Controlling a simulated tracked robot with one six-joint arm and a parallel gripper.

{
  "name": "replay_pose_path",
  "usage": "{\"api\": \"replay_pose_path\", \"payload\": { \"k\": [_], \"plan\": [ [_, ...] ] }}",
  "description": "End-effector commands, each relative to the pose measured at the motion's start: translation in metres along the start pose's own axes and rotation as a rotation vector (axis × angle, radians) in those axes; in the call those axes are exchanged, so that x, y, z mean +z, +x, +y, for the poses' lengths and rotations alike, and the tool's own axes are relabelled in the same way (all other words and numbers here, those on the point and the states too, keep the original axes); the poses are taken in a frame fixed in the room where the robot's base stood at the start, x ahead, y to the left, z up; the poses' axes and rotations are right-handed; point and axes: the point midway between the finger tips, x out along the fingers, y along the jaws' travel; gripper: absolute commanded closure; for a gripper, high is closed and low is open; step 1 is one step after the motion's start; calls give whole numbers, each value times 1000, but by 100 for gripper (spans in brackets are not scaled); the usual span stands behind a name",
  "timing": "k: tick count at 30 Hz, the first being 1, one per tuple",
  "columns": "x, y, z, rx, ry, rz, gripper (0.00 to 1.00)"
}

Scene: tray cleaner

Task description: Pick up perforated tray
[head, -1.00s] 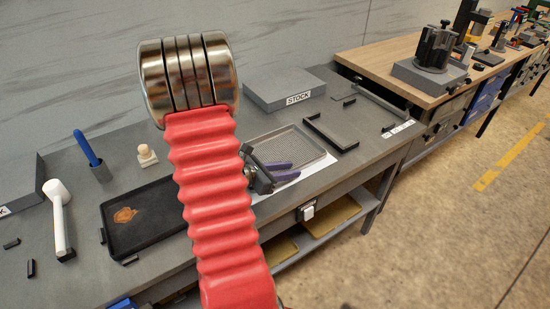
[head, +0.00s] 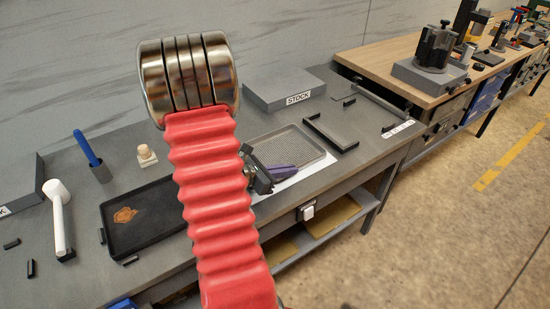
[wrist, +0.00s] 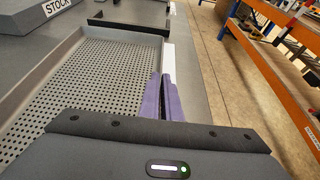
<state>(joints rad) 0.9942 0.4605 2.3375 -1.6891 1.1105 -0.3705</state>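The perforated tray (head: 290,143) is a grey, shallow tray with a raised rim and a floor full of small holes. It lies on the grey bench, and fills the left of the wrist view (wrist: 95,75). My gripper (head: 298,173) has purple fingers and is at the tray's near long edge. In the wrist view its fingers (wrist: 162,80) are close together at the tray's right-hand wall, shut on that rim. The fingers hide the part of the rim between them.
A grey block marked STOCK (head: 284,88) stands behind the tray. A dark fixture (head: 331,132) lies to its right. A black tray with an orange mark (head: 142,220), a white-headed brush (head: 60,215) and a blue-handled tool (head: 88,148) are at left.

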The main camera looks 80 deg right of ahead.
Motion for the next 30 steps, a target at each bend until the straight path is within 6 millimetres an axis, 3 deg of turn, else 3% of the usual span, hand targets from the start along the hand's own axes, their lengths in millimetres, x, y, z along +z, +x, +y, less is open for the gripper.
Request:
{"api": "replay_pose_path", "payload": {
  "k": [14,30],
  "plan": [
    [8,-3,0,1,2,-1,100],
    [73,-30,0,2,7,-2,100]
  ]
}}
